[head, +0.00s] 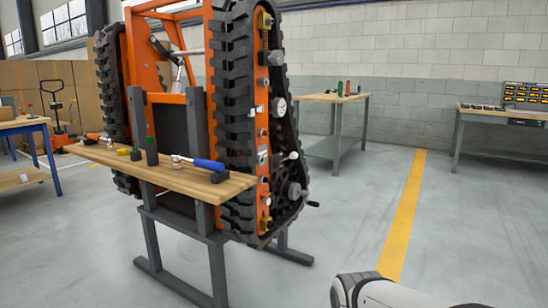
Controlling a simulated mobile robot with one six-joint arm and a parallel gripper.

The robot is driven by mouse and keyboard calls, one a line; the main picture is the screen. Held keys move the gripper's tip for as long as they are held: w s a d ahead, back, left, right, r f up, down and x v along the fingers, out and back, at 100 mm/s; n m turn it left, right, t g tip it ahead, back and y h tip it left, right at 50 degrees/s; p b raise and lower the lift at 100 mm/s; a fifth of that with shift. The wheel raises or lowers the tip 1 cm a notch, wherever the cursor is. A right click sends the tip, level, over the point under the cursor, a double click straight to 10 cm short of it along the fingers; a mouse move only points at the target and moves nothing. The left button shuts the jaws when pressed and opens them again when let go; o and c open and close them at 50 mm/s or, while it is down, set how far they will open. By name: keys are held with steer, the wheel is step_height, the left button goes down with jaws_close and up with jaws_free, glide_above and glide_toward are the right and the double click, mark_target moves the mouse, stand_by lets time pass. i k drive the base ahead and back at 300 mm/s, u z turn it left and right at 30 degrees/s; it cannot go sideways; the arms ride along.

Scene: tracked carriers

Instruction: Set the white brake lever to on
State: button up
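The tracked carrier (262,190) stands upright on end in a grey stand, left of centre. A short lever with a white knob (293,156) sticks out to the right from its orange side panel, below a round white dial (279,105); it looks like the white brake lever. Its on and off marks are too small to read. A small white plate sits just left of it. Only a white and grey part of my arm shows at the bottom right, well away from the lever. My gripper's fingers are not in view.
A wooden shelf (200,184) with a blue-handled tool (208,164) fronts the carrier. Workbenches (330,98) stand behind. The floor right of the carrier, around the yellow line (404,215), is clear.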

mark_target(293, 155)
steer(key=u, duration=0.05)
steer(key=i, duration=0.9)
